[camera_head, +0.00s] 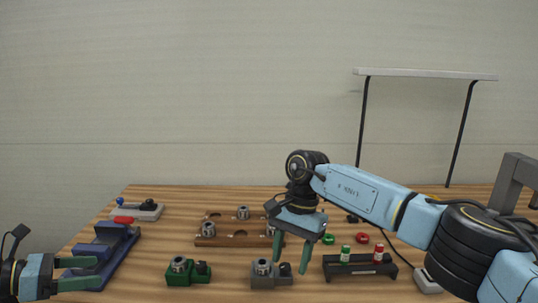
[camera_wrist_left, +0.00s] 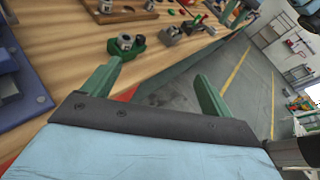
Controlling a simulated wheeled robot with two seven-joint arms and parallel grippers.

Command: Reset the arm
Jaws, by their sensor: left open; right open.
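My left gripper (camera_head: 88,273) is at the lower left in the head view, low at the table's front edge, open and empty. Its two green fingers show wide apart in the left wrist view (camera_wrist_left: 155,88), with table edge and floor between and beyond them. My right gripper (camera_head: 292,255) hangs fingers down over the middle of the table, open, with nothing seen between its fingers. It is between the grey block (camera_head: 268,281) and the dark rack (camera_head: 348,270). My right arm (camera_head: 375,195) reaches in from the right.
A blue vise-like fixture (camera_head: 112,250) is by my left gripper. A green block (camera_head: 187,272) with a metal part stands at the front. A wooden tray (camera_head: 215,241) with metal parts lies behind. Red and green rings (camera_head: 362,238) lie near the rack. A lamp frame (camera_head: 425,75) rises at the back.

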